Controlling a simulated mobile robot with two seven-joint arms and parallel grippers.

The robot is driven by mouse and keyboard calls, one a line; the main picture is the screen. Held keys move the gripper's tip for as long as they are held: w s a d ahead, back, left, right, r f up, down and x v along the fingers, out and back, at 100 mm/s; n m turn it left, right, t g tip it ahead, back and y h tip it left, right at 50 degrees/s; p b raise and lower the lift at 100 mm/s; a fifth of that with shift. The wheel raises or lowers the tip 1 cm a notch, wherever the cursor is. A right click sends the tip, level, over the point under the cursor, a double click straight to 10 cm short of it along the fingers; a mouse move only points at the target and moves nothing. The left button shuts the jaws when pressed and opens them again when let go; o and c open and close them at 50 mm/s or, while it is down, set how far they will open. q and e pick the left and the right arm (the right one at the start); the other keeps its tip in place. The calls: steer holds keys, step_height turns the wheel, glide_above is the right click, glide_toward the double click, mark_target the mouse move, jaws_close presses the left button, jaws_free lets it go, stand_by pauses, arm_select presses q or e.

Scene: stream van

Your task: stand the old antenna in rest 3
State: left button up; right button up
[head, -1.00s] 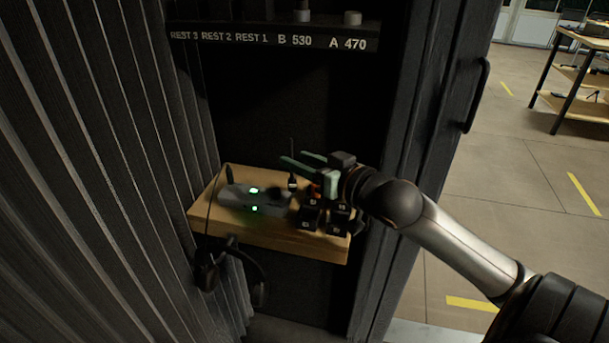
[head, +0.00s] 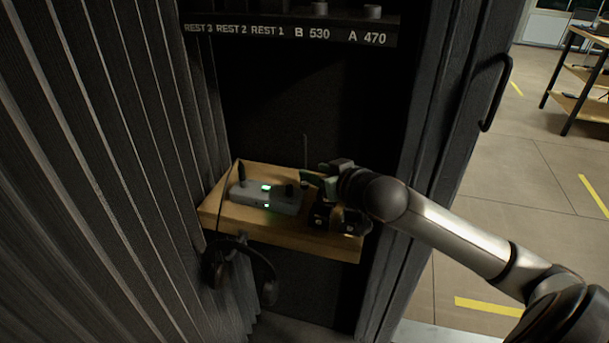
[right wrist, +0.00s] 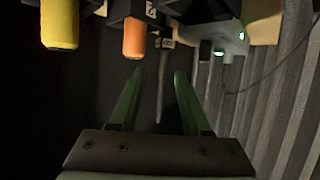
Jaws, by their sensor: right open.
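A thin dark antenna rod (head: 304,150) stands upright by the right end of a grey receiver box (head: 270,198) with green lights. In the right wrist view the rod (right wrist: 159,95) shows between the fingers, rising from a small labelled foot; I see no contact with either finger. My right gripper (head: 312,180) is open beside the rod, above the wooden shelf. It also shows in the right wrist view (right wrist: 151,75). The REST 3 label (head: 198,29) is at the left end of the dark upper ledge; the rest itself is not clearly visible. My left gripper is out of view.
Dark blocks (head: 323,218) stand on the wooden shelf (head: 225,219) under my gripper. Orange (right wrist: 134,40) and yellow (right wrist: 60,25) ends lie close to one finger. A headset (head: 240,262) hangs below the shelf. Ribbed wall closes the left; two posts top the ledge near A and B.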

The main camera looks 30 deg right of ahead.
mark_target(304, 168)
steer(key=shift+a+x, duration=0.2)
steer(key=shift+x, duration=2.45)
steer(key=shift+c, duration=0.4)
jaws_close()
